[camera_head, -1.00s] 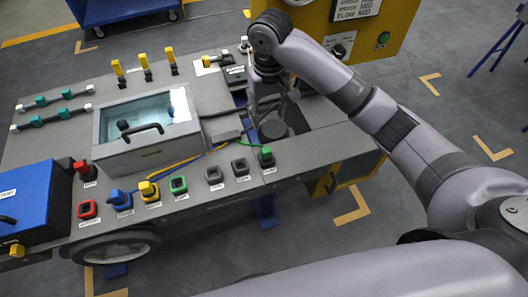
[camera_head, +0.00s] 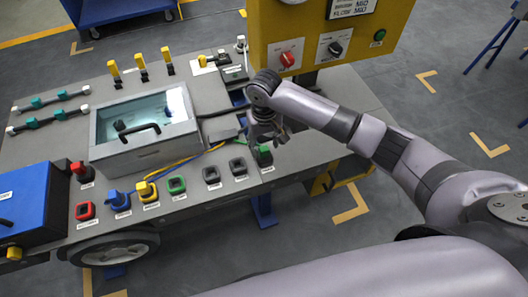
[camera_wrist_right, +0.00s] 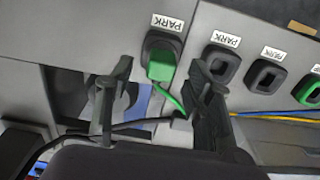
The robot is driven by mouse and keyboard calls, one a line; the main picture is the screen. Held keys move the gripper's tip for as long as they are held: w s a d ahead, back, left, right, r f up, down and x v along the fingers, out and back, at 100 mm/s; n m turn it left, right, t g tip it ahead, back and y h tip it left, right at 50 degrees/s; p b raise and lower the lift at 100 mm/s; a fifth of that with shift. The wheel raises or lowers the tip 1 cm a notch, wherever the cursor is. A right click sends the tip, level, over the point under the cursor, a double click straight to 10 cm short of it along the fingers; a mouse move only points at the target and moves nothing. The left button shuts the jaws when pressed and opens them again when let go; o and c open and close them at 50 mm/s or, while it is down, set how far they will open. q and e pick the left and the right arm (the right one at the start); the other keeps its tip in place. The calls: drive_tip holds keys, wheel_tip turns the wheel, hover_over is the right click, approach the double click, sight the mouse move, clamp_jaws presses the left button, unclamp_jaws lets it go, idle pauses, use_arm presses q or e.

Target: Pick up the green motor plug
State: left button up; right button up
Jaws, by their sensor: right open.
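The green motor plug (camera_wrist_right: 160,67) sits in a dark socket (camera_wrist_right: 164,43) labelled PARK in the right wrist view. In the head view the green plug (camera_head: 264,156) is at the front right of the grey chassis, partly hidden by my right gripper. My right gripper (camera_wrist_right: 161,72) is open, with one finger on each side of the plug in the wrist picture. I see no clear contact, and the height gap cannot be told. The right gripper (camera_head: 266,138) is just behind the plug in the head view. My left gripper is not in view.
Empty PARK sockets (camera_wrist_right: 222,63) stand beside the plug, then a green-rimmed socket (camera_head: 177,185). A yellow plug (camera_head: 147,190) and a blue plug (camera_head: 119,201) are further left. Blue and yellow cables (camera_head: 192,158) run behind the row. A yellow control panel (camera_head: 272,40) rises at the back.

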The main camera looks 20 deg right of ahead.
sight(264, 148)
drive_tip(key=shift+f, duration=1.5)
drive_tip(key=shift+c, duration=0.3)
clamp_jaws()
